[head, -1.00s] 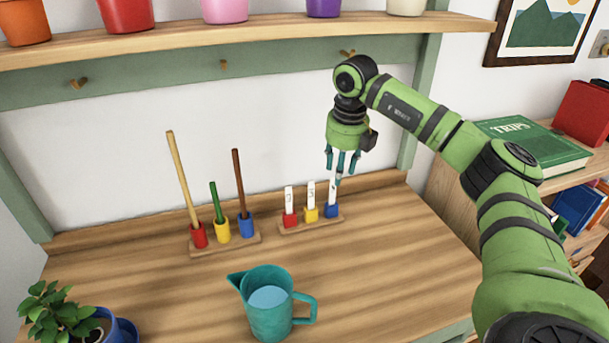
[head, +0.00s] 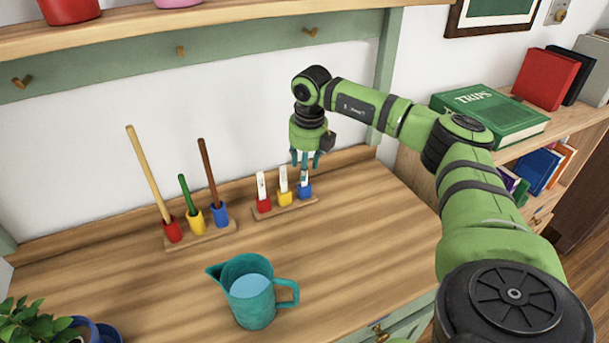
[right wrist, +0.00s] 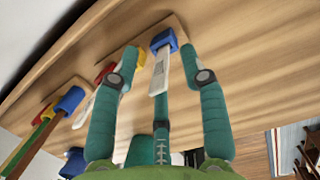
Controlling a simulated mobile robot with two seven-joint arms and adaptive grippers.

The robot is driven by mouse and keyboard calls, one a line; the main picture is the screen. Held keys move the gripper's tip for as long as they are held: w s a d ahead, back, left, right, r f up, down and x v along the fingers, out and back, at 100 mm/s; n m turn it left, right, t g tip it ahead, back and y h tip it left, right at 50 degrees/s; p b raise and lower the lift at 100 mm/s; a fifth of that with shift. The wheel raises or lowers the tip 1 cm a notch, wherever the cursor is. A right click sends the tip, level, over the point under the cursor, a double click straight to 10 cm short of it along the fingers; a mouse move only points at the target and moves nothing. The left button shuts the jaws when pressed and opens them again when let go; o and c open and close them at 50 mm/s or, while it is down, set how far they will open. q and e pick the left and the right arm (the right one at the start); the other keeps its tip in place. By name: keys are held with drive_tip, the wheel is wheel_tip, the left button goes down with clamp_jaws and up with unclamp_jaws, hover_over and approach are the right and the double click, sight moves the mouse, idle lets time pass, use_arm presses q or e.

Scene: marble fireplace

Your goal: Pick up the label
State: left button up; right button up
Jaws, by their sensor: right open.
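Several white labels stand upright in coloured cups on a small wooden rack (head: 287,208). The red cup's label (head: 261,184) and the yellow cup's label (head: 283,178) stand to the left. The blue cup (head: 304,192) at the right end holds the third label (right wrist: 161,72), which shows between my right fingers in the right wrist view. My right gripper (head: 305,163) points down over this label, open, with its fingers spread around the label's upper part. I cannot tell if any finger touches it. My left gripper is not in view.
A second rack (head: 205,237) to the left holds three coloured sticks in cups. A teal jug (head: 254,291) stands in front and a potted plant (head: 35,325) at the lower left. A shelf (head: 190,33) runs above; books (head: 490,114) lie at right.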

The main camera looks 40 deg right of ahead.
clamp_jaws()
drive_tip(key=shift+r, duration=0.1)
